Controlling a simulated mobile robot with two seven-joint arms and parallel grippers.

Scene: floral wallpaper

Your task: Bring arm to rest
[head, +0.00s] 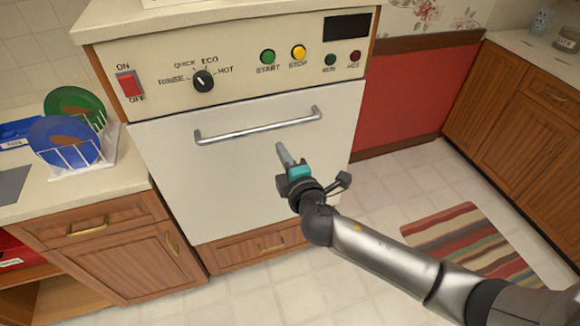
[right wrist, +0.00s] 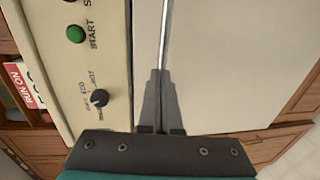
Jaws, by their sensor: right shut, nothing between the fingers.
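My right gripper (head: 283,150) is in front of the white dishwasher door (head: 200,165), below the long metal handle (head: 258,126). In the right wrist view its fingers (right wrist: 160,85) are together, with nothing between them. The handle (right wrist: 166,30) shows just beyond the fingertips in that view. The gripper appears apart from the handle, though the exact gap is hard to tell. My right arm (head: 385,258) reaches in from the lower right. The dishwasher door is closed. My left gripper is in neither view.
The control panel (head: 230,75) has a red switch (head: 130,85), a dial (head: 203,81) and several buttons. A rack with plates (head: 68,140) stands on the left counter (head: 110,178). A striped rug (head: 470,245) lies on the open floor at right, before wooden cabinets (head: 525,125).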

